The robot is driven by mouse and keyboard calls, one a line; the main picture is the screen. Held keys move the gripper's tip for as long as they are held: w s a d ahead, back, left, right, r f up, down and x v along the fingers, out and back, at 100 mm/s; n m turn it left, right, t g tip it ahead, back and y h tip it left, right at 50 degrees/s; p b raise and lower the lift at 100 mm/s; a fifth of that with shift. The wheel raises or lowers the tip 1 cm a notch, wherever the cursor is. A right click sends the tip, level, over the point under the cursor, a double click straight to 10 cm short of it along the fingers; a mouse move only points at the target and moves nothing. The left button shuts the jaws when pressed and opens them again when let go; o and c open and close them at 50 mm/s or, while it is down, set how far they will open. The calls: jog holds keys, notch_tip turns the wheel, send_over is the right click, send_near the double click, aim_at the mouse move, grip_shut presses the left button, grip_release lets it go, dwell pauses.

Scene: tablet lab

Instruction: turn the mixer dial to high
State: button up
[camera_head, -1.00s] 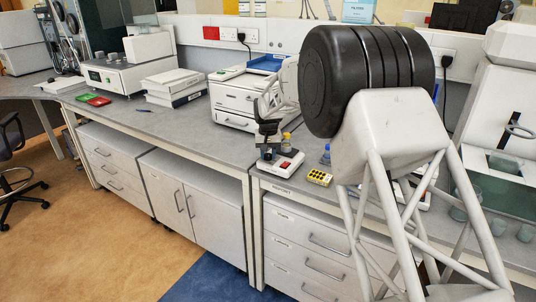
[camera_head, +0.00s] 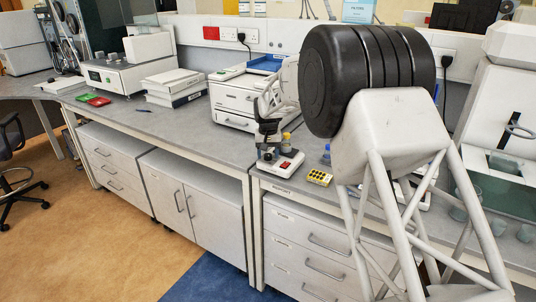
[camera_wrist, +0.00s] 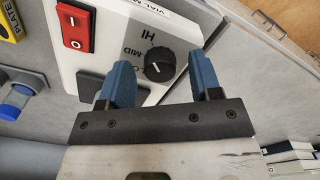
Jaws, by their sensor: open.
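The mixer (camera_head: 290,167) is a white box with a red rocker switch (camera_wrist: 75,27) on the bench, seen small in the head view. In the wrist view its white panel carries a round black dial (camera_wrist: 160,64) with a white pointer mark. The letters HI and MID and part of a third label ring the dial's left side. The mark is on the left part of the knob; its exact setting is hard to read. My gripper (camera_wrist: 160,66) is open, with blue fingers on either side of the dial in the picture. I cannot tell whether they touch it.
A yellow rack with dark wells (camera_head: 319,177) lies right of the mixer, near the bench edge. A blue-capped item (camera_wrist: 17,103) shows at left in the wrist view.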

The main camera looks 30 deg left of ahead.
aim_at(270, 155)
jog(key=shift+r, duration=3.8)
jog(key=shift+d, duration=0.1)
jog(key=shift+d+r, duration=0.2)
jog(key=shift+d, duration=0.05)
jog(key=s+d+r+m, duration=0.1)
jog(key=d+r, duration=0.4)
jog(key=d, duration=0.5)
jog(key=s+d+r+m, duration=0.1)
jog(key=d+r, duration=0.4)
jog(key=d, duration=0.6)
jog(key=s+d+r+m+t, duration=0.1)
jog(key=s+d+r, duration=0.25)
jog(key=d, duration=0.65)
jog(key=s+d+r, duration=0.2)
jog(key=s+d, duration=0.3)
jog(key=d, duration=0.5)
jog(key=s+d+m+t, duration=0.1)
jog(key=s+d+m, duration=0.1)
jog(key=s+d, duration=1.45)
jog(key=s+d+f+m, duration=0.1)
jog(key=s+d+f, duration=0.2)
jog(key=s+d, duration=0.2)
jog(key=s+d+f+m, duration=0.1)
jog(key=s+d+f, duration=0.3)
jog(key=s, duration=0.8)
jog(key=shift+s+d+t, duration=0.25)
jog(key=shift+d+t, duration=0.05)
jog(key=shift+d, duration=0.1)
